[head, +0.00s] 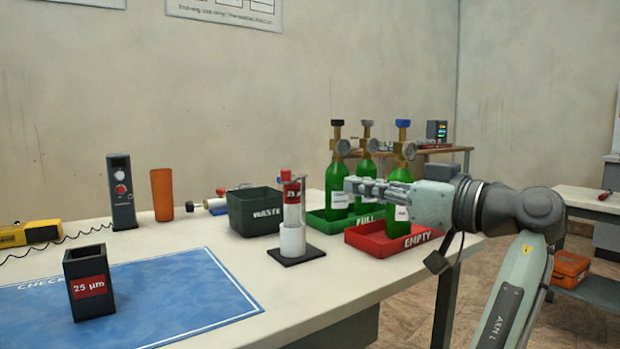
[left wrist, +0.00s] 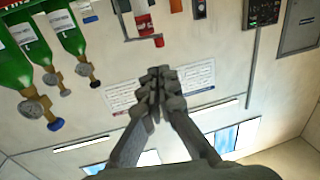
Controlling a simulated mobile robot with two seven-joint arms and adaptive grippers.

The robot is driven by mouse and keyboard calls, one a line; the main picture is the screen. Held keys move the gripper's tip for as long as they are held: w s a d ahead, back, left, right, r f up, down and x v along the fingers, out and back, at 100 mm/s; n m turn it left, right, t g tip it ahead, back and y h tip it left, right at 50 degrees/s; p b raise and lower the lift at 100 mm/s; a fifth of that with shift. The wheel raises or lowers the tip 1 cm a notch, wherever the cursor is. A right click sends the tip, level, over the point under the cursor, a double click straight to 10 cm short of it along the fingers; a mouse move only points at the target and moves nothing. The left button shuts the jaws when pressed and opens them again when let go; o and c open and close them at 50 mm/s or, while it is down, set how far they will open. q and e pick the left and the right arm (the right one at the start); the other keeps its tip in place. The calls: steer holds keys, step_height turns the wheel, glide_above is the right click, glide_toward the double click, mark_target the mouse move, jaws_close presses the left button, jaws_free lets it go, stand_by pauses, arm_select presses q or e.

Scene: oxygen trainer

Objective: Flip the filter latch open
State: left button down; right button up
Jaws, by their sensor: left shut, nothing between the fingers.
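The filter unit (head: 292,215) stands upright on a black base on the table. It has a red cap, a red 25 µm label, a white lower cup and a thin grey post on its right side. I cannot make out the latch itself. My left gripper (head: 352,185) is shut and empty, right of the filter unit at about label height, with a visible gap between them. It points left and overlaps the green bottles in the picture. In the left wrist view, its closed fingers (left wrist: 155,90) show, with the filter unit (left wrist: 144,20) beyond them at the top. My right gripper is out of view.
Green bottles stand in the green FULL tray (head: 322,223) and the red EMPTY tray (head: 375,243). A black WASTE bin (head: 243,215) is behind the filter unit. A 25 µm box (head: 88,285) stands on the blue mat (head: 190,300). An orange cup (head: 162,195) is farther left.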

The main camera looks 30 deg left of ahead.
mark_target(289, 174)
arm_select(q)
steer(key=x, duration=1.3)
steer(key=shift+w+a+p, duration=0.1)
steer(key=shift+a+p, duration=0.2)
steer(key=shift+a, duration=0.2)
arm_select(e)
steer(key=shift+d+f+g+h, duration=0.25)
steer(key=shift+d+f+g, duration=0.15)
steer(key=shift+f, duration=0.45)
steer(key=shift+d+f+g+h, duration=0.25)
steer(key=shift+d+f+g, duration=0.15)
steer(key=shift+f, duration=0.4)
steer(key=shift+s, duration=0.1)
